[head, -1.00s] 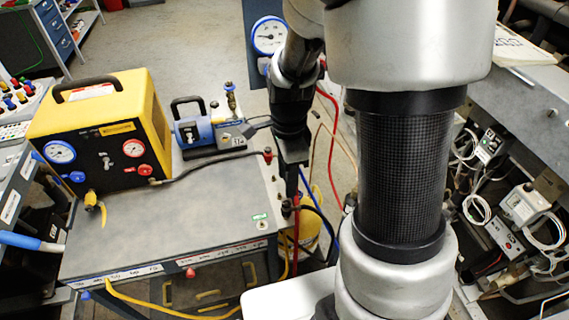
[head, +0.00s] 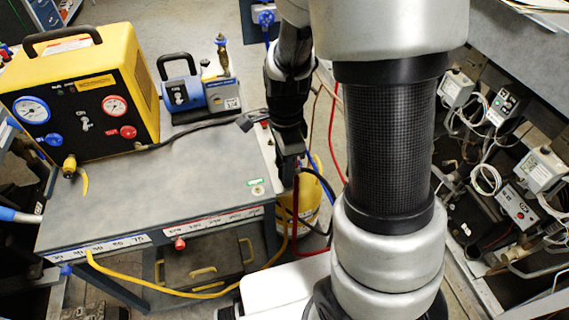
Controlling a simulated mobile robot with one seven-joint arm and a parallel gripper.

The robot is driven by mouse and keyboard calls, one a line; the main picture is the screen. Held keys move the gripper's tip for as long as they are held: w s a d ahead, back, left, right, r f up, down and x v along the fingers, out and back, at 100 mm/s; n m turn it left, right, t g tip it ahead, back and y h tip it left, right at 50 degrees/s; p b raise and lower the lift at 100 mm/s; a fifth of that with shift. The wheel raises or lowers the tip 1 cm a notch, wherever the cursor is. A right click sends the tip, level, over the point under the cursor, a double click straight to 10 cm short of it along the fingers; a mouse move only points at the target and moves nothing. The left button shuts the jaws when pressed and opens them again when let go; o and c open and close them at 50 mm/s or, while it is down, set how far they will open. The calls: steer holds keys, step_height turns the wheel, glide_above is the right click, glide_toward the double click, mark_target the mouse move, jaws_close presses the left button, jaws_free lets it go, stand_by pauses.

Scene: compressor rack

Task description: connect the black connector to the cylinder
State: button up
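My gripper (head: 292,150) points down beside the right edge of the grey cart; its fingertips are small and dark, so I cannot tell whether it is open or holds anything. The yellow cylinder (head: 301,214) stands low behind the cart's right end, partly hidden by my gripper and arm. A black hose curves around near its top. Another dark hose runs from the yellow machine (head: 85,95) across the cart to a black piece (head: 244,122) near my wrist. I cannot tell for certain which black end is the connector.
The grey cart (head: 150,205) fills the left, carrying the yellow gauge machine and a blue pump (head: 200,95). A yellow hose (head: 150,285) hangs along its front. Red and blue hoses run near the cylinder. Grey boxes with white cables (head: 490,140) line the right.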

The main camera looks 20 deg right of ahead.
steer(key=c, duration=0.9)
steer(key=shift+r, duration=0.1)
steer(key=shift+r+p, duration=1.45)
